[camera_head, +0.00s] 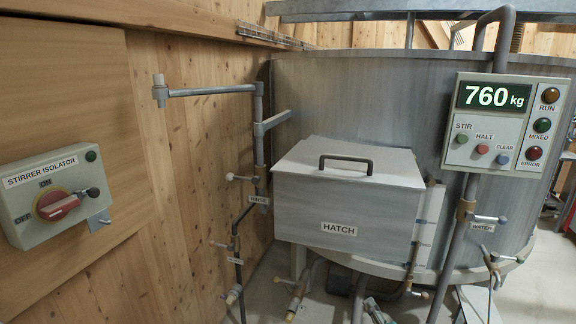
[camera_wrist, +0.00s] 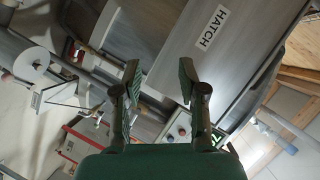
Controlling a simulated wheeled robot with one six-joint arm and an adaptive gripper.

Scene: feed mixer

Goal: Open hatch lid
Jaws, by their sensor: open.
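The grey hatch (camera_head: 345,225) is a box on the front of the mixer tank, labelled HATCH. Its lid (camera_head: 350,165) lies closed on top, with a dark bar handle (camera_head: 346,162) on it. In the wrist view the HATCH label (camera_wrist: 213,27) shows tilted on the grey front (camera_wrist: 170,50). My gripper (camera_wrist: 160,72) is open in the wrist view, with its two green-padded fingers apart and nothing between them. The lid handle cannot be made out in the wrist view.
A control panel (camera_head: 507,125) reading 760 kg stands right of the hatch. A stirrer isolator box (camera_head: 55,193) is on the wooden wall at left. A rinse pipe (camera_head: 258,140) rises left of the hatch, and a water pipe (camera_head: 462,220) stands at right. Valves and pipes crowd the floor below.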

